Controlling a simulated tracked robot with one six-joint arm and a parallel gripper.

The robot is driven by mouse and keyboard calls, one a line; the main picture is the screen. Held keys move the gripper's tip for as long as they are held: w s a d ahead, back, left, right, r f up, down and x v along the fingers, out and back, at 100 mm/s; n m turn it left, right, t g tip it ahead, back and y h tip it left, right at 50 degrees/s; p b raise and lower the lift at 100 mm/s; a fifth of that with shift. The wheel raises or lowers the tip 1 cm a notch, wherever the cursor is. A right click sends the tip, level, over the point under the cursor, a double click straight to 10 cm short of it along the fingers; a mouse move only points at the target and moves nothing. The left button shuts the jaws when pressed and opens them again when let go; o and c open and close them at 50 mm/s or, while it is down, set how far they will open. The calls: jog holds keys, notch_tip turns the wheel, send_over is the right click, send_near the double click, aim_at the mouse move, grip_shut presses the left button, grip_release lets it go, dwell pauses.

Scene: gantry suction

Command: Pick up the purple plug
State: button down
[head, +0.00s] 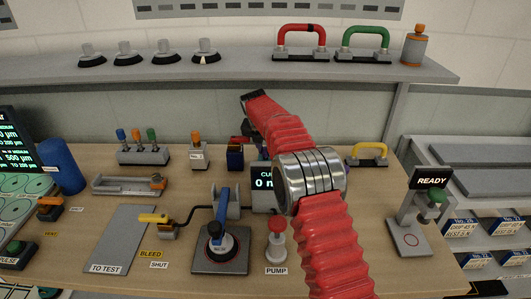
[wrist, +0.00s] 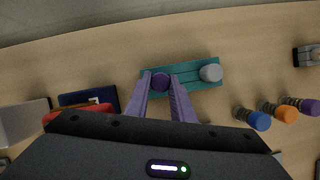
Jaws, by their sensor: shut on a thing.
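A short round purple plug (wrist: 161,82) stands at the left part of a teal block (wrist: 193,85) in the wrist view. My gripper (wrist: 160,79) has its two purple-tinted fingers on either side of the plug, shut on it. The plug appears still at the block; whether it is lifted at all cannot be told. A grey round plug (wrist: 210,72) stands at the right of the same block.
A dark blue box (wrist: 90,98) is close on the left. An overhead shelf (head: 240,74) runs behind my arm.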

jog(key=shift+r, duration=0.8)
jog(key=shift+f, duration=0.1)
jog(key=shift+s+t, duration=0.1)
jog(key=shift+t, duration=0.2)
jog(key=shift+s+a+f+t+h, duration=0.2)
jog(key=shift+s+t+h, duration=0.25)
jog(key=shift+t, duration=0.45)
jog(key=shift+s+a+f+t+h, duration=0.1)
jog(key=shift+s+t+h, duration=0.15)
jog(key=shift+t, duration=0.4)
jog(key=shift+s+f+t+h, duration=0.1)
jog(key=shift+s+t, duration=0.2)
jog(key=shift+t, duration=0.35)
jog(key=shift+s+a+t, duration=0.15)
jog(key=shift+t, duration=0.15)
